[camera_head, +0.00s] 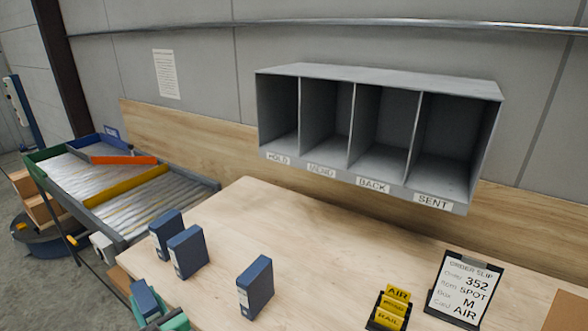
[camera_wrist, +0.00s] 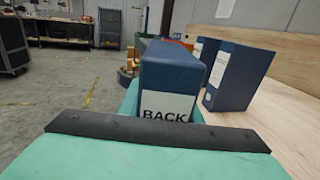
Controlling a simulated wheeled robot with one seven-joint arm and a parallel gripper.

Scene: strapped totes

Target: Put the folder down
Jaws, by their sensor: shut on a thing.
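My gripper (camera_head: 160,318), teal, is at the bottom left of the head view, by the table's left edge. It is shut on a dark blue folder (camera_head: 145,299). In the wrist view the held folder (camera_wrist: 172,70) stands between the teal fingers (camera_wrist: 165,112), with a white label reading BACK facing the camera. Its lower part is hidden by the gripper. I cannot tell whether it touches the table. Three other blue folders stand upright on the table: two close together at the left (camera_head: 165,235) (camera_head: 188,252) and one nearer the middle (camera_head: 255,287).
A grey rack (camera_head: 380,80) on the wall has empty compartments, with labels including HOLD, BACK and SENT. An order slip stand (camera_head: 465,290) and yellow cards (camera_head: 391,308) are at right. The wooden table (camera_head: 330,250) is clear behind the middle folder.

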